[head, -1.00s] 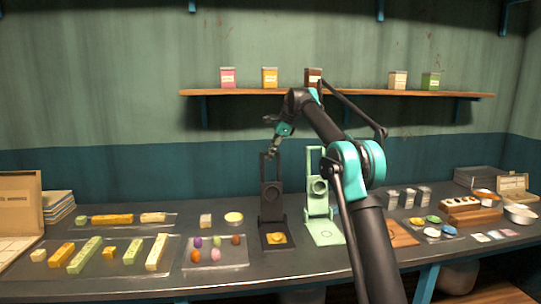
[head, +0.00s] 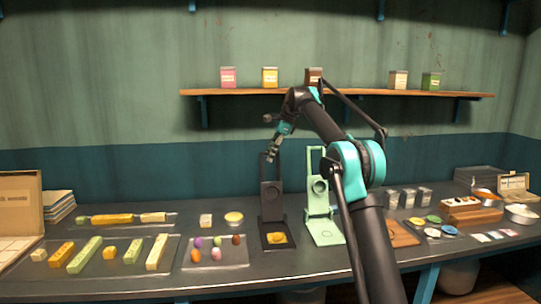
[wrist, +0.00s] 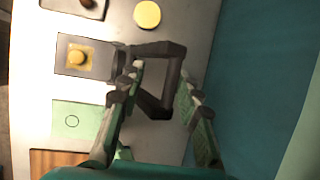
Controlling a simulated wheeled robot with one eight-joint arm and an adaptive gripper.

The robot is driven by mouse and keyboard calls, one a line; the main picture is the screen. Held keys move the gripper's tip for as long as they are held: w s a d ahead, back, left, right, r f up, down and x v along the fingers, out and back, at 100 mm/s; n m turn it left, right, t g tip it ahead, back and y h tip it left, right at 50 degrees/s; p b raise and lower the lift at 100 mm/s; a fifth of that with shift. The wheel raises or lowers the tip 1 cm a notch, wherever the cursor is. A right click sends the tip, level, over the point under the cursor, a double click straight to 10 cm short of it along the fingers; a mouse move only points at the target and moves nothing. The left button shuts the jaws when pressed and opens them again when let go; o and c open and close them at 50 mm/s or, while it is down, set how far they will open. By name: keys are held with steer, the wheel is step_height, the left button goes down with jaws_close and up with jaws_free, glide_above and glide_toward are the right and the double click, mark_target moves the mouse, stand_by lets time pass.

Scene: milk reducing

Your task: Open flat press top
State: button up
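Two presses stand side by side at the middle of the counter, a black one (head: 272,215) and a pale green one (head: 319,205). Both have their tops raised upright. A yellow piece (head: 277,238) lies on the black base, also seen in the wrist view (wrist: 77,57). The green base (wrist: 78,122) is bare apart from a circle mark. My gripper (head: 270,155) is at the top of the black press. In the wrist view my gripper (wrist: 163,88) has its fingers apart, with the black frame handle (wrist: 152,103) showing between them. Contact cannot be told.
Trays of coloured bars (head: 87,254) and small eggs (head: 216,263) lie to the left. A wooden board (head: 401,235), metal tins (head: 408,197) and bowls (head: 522,215) are to the right. A shelf (head: 350,92) with boxes hangs above on the wall.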

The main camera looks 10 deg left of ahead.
steer(key=d+r, duration=0.4)
steer(key=d, duration=1)
steer(key=shift+s, duration=0.4)
steer(key=shift+r, duration=0.1)
steer(key=s+d+f+n+t+h, duration=0.1)
steer(key=s+d+f+n, duration=0.3)
steer(key=s+f, duration=0.8)
steer(key=s+d+f+n+t+h, duration=0.1)
steer(key=s+d+f+n, duration=0.4)
steer(key=s+f, duration=0.8)
steer(key=s+d+f+n+t+h, duration=0.2)
steer(key=s+d+f+n, duration=0.3)
steer(key=s, duration=1.6)
steer(key=d+f, duration=0.5)
steer(key=f, duration=0.2)
steer(key=shift+f+h, duration=0.35)
steer(key=shift+h, duration=0.05)
